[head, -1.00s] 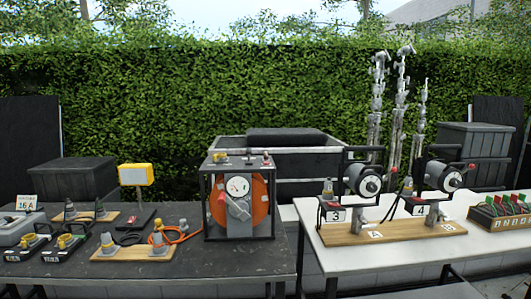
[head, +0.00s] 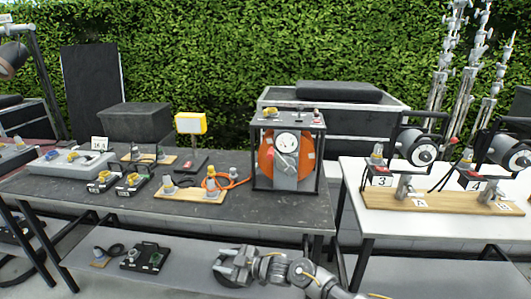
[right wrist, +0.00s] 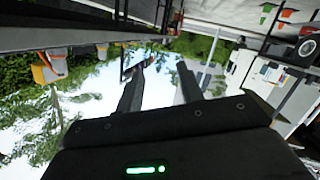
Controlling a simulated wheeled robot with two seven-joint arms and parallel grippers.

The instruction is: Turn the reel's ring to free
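The orange cable reel (head: 266,158) stands upright in a black frame on the dark table. A round white dial or ring (head: 288,143) shows on its front, with a grey panel below; its setting is too small to read. My right gripper (head: 232,264) is low in front of the table, below and left of the reel and apart from it. In the right wrist view its two fingers (right wrist: 162,78) are spread with nothing between them. That view looks upside down, and I cannot make out the reel in it. My left gripper is not in view.
Connectors and boxes (head: 130,178) crowd the dark table (head: 250,208) left of the reel; an orange cable lies beside it. The front strip is clear. A lower shelf (head: 190,268) holds small items.

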